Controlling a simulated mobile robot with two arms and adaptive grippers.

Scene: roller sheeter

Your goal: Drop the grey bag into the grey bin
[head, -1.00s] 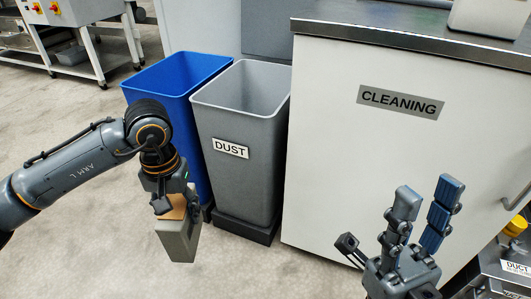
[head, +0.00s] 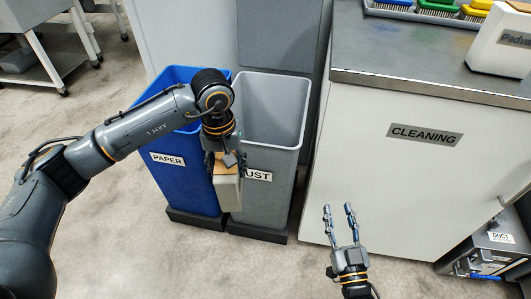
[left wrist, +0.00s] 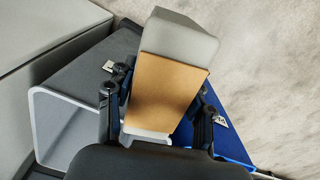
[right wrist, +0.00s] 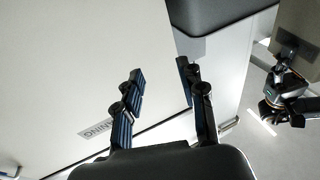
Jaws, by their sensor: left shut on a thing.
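The grey bag (head: 229,194), a block shape with a tan top part, hangs upright from my left gripper (head: 225,167). The left gripper is shut on it; in the left wrist view the bag (left wrist: 180,42) shows between the fingers. The grey bin (head: 262,207), labelled DUST, stands open on a dark base. The bag is in front of the bin's near left corner, outside its opening, and covers part of the label. Whether they touch is unclear. My right gripper (head: 339,210) is open and empty, in front of the white cabinet.
A blue bin (head: 172,183) labelled PAPER stands left of the grey bin, close beside it. The white cabinet (head: 400,185) labelled CLEANING stands to the right, with brushes (head: 435,12) and a white container (head: 500,45) on top. Floor is clear in front.

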